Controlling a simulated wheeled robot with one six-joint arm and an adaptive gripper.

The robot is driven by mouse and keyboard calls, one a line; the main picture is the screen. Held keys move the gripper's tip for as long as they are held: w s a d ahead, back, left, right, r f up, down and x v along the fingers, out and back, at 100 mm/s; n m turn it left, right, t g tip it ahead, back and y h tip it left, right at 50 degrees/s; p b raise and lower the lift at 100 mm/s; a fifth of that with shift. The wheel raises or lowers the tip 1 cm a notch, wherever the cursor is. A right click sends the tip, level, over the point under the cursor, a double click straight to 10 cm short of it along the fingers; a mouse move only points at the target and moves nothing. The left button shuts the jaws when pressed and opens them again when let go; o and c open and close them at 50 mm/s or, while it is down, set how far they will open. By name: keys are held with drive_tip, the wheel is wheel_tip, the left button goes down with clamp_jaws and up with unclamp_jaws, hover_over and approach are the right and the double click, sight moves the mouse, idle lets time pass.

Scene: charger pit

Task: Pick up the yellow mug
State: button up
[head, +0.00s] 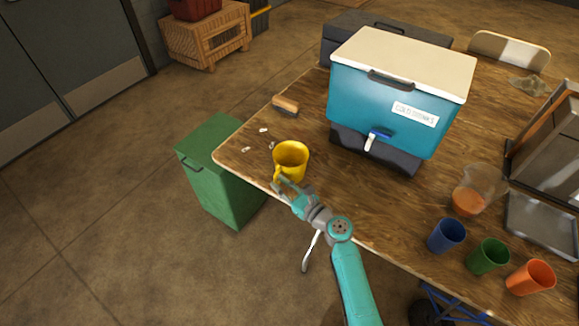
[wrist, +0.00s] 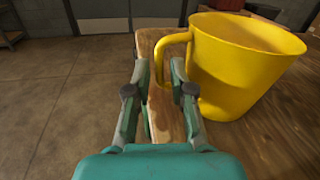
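The yellow mug (head: 291,158) stands upright near the left end of the wooden table, with its handle toward the near edge. My gripper (head: 281,184) is at the handle side of the mug, by the table edge. In the wrist view, the mug (wrist: 240,65) fills the upper right, and its handle reaches left. My gripper (wrist: 160,68) is open there, with its two fingers apart. The handle's outer part shows between the fingertips, and the right finger overlaps part of it. Whether a finger touches the handle cannot be told.
A brush (head: 285,105) and small scraps lie behind the mug. A teal cooler (head: 385,100) stands to its right. Blue (head: 446,236), green (head: 489,256) and orange (head: 531,277) cups stand farther right. A green bin (head: 215,165) is beside the table's left end.

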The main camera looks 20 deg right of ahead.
drive_tip(key=shift+x, duration=1.3)
clamp_jaws()
